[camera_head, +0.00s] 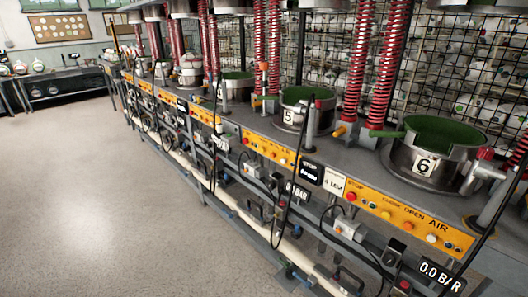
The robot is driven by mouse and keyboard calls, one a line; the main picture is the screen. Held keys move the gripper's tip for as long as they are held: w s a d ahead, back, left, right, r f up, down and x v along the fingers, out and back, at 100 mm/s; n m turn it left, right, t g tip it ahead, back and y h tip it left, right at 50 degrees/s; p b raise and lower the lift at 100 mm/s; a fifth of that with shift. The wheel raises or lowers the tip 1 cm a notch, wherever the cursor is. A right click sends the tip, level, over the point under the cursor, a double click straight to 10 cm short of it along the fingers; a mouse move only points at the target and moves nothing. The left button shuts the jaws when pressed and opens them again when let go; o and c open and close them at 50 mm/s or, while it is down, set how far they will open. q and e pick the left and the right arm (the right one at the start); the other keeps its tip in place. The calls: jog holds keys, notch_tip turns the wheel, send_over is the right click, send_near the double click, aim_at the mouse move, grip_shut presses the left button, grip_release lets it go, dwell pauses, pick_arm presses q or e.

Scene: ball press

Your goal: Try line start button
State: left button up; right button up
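A long press line runs from the back left to the front right. Its front edge carries yellow control strips, the nearest one (375,207) below the press numbered 6 (424,160). That strip holds a red button (351,197), orange buttons and a white button (431,238). A farther strip (268,149) also has several small buttons. A black sign (309,172) and a white label (335,182) sit between these strips. The small lettering is mostly too blurred to read, so I cannot tell which button is line start. Neither gripper is in view.
Grey boxes (347,227), hoses and a "0.0 BAR" display (441,275) sit below the strips. Red coil springs (388,65) stand behind the presses. A wire cage of balls (465,80) fills the back. The floor (100,200) at left is clear.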

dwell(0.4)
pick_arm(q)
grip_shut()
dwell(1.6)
